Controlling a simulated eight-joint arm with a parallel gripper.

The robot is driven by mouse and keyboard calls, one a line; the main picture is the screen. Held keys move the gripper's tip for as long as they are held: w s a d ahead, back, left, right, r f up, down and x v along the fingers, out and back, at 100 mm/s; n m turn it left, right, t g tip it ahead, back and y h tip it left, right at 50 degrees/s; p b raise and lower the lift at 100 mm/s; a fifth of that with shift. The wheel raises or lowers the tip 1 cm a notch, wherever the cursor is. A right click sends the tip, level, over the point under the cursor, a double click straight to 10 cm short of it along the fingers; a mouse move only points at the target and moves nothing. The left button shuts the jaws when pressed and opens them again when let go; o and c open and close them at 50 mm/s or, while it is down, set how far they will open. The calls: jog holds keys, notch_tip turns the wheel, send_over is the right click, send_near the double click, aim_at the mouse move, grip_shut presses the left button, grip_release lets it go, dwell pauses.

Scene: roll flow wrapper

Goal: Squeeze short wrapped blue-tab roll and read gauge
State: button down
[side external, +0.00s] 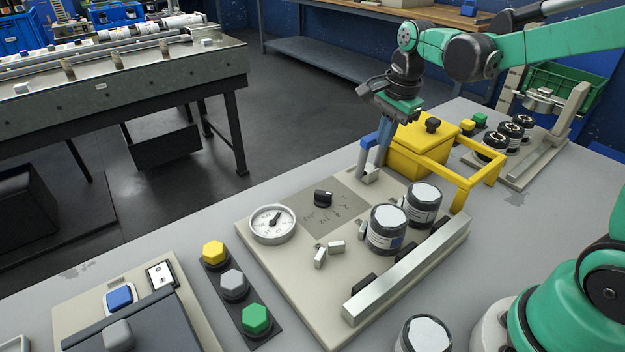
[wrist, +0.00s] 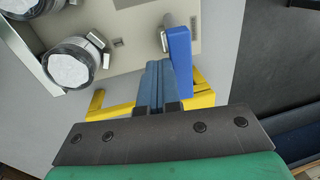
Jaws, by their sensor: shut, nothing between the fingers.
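My gripper (side external: 379,160) is shut and empty, pointing down beside a blue handle (side external: 369,139) on a post at the far edge of the beige plate. In the wrist view the gripper's fingers (wrist: 156,68) are together, just left of the blue handle (wrist: 180,62); I cannot tell whether they touch. Two wrapped rolls with white tops, a nearer one (side external: 387,231) and a farther one (side external: 423,203), stand upright on the plate; the wrist view shows a roll (wrist: 72,66) too. No blue tab shows on them. The round dial gauge (side external: 273,223) lies at the plate's left; its reading is too small to tell.
A yellow frame (side external: 464,190) and yellow box (side external: 420,152) stand close behind my gripper. A metal rail (side external: 410,268) edges the plate. A black knob (side external: 323,198) and small blocks (side external: 320,257) are on it. Another roll (side external: 424,335) stands in front. Push buttons (side external: 235,284) are left.

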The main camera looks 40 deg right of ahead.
jog(key=w, duration=0.2)
jog(key=g, duration=0.1)
jog(key=shift+w+r, duration=0.25)
jog(key=shift+w, duration=0.15)
jog(key=shift+w+f, duration=0.15)
jog(key=shift+w, duration=0.85)
jog(key=shift+w+f, duration=0.15)
jog(key=shift+w, duration=0.85)
jog(key=shift+a, duration=0.1)
jog(key=s+r, duration=0.3)
jog(key=shift+s+r, duration=0.2)
jog(key=shift+s, duration=0.1)
jog(key=w+r, duration=0.4)
jog(key=r, duration=0.4)
jog(key=shift+r, duration=0.2)
jog(key=shift+w, duration=0.1)
